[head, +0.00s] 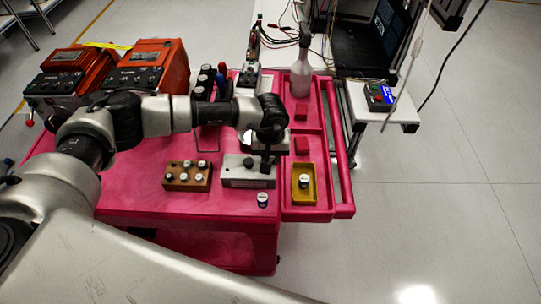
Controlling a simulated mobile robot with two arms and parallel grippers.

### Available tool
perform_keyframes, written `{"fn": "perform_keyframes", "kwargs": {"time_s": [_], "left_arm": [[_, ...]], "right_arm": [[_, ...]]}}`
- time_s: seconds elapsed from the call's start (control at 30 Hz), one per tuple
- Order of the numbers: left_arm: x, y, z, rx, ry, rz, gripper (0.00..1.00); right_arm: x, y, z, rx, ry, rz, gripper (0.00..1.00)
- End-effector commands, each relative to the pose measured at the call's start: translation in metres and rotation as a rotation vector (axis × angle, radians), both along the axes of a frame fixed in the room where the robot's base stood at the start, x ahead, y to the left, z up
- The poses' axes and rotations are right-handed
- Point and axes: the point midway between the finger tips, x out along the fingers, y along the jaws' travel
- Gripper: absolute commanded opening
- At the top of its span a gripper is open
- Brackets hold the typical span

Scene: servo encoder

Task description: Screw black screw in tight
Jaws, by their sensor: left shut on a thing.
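My left arm reaches in from the left over the pink cart, and its gripper (267,158) points down at the right part of a grey metal block (240,183). The gripper is shut on a small dark piece, which looks like the black screw (265,169), at the block's top. The fingers largely hide it, so how deep it sits cannot be told. My right gripper is not in view.
A wooden block (187,188) with several knobs lies left of the grey block. A small silver-topped part (262,200) stands in front. A yellow tray (310,170) holds another such part. A spray bottle (301,75) and orange machines (155,62) stand behind.

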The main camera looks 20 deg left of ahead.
Motion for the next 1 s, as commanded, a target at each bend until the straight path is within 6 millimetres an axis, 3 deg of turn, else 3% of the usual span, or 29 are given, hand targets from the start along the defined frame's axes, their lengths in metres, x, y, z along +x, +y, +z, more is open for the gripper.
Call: {"fn": "perform_keyframes", "kwargs": {"time_s": [0.17,0.4,0.43,0.63,1.0], "left_arm": [[0.0005,0.0001,0.0003,0.0,-0.001,-0.075,0.0],[0.0004,-0.0001,-0.0001,0.002,0.0,-0.601,0.0],[0.0003,-0.0001,-0.0003,0.001,0.0,-0.636,0.23],[0.0001,-0.0003,-0.0005,0.0,0.0,-0.622,0.51],[0.0,-0.0003,-0.0005,0.0,0.0,-0.62,0.47]], "right_arm": [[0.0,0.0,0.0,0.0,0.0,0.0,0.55],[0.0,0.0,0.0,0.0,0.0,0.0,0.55],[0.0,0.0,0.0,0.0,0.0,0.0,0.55],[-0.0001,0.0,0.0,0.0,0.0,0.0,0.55],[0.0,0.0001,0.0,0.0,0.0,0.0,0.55]]}}
